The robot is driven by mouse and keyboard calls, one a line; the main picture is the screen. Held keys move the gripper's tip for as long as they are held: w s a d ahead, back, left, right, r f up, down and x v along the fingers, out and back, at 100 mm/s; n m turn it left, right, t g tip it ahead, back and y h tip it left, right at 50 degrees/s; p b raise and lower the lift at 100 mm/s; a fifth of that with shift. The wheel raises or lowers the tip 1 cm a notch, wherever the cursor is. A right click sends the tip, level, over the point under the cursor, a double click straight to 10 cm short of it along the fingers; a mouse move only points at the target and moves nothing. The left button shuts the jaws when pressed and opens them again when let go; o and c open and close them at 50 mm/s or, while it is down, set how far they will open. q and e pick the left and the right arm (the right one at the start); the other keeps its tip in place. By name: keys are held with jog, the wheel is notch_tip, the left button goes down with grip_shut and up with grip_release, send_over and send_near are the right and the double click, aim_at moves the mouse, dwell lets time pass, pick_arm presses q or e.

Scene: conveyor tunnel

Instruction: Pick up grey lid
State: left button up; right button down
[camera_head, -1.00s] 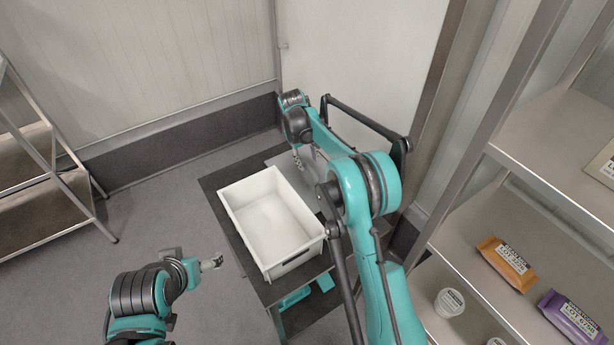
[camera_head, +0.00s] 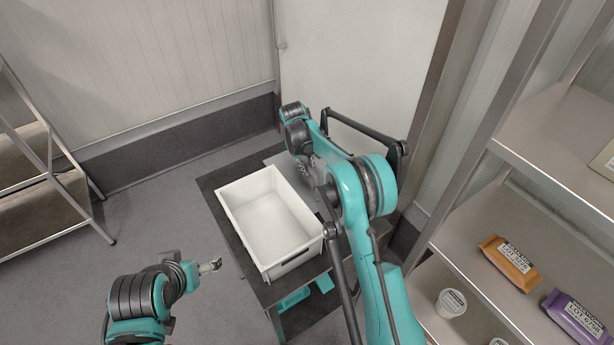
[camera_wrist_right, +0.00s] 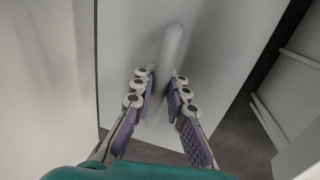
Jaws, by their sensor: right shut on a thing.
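The grey lid (camera_wrist_right: 215,60) fills much of the right wrist view as a flat panel with a raised, rounded handle (camera_wrist_right: 172,45). My right gripper (camera_wrist_right: 160,82) has its purple-padded fingers on either side of the handle and is shut on it. In the head view, a part of the lid (camera_head: 277,159) shows at the far side of the white crate, and my right gripper (camera_head: 305,168) is partly hidden by its own arm. My left gripper (camera_head: 212,265) is left of the crate, away from the lid; its jaws are too small to read.
An empty white crate (camera_head: 291,264) stands on a dark table (camera_head: 209,184). A metal rack (camera_head: 50,178) stands at the left.

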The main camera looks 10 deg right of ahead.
jog(key=shift+r, duration=0.1)
notch_tip(320, 180, up, 4)
jog(key=shift+d+r+p, duration=0.1)
jog(key=shift+r+p, duration=0.15)
jog(key=shift+p, duration=0.6)
pick_arm(q)
notch_tip(320, 180, up, 4)
jog(key=shift+f+p, duration=0.2)
jog(key=shift+p, duration=0.8)
pick_arm(e)
jog(key=s+d+r, duration=0.4)
jog(key=d+r, duration=0.2)
jog(key=d, duration=0.4)
jog(key=shift+s+d+r, duration=0.15)
jog(key=shift+s+d, duration=0.1)
jog(key=shift+s, duration=0.15)
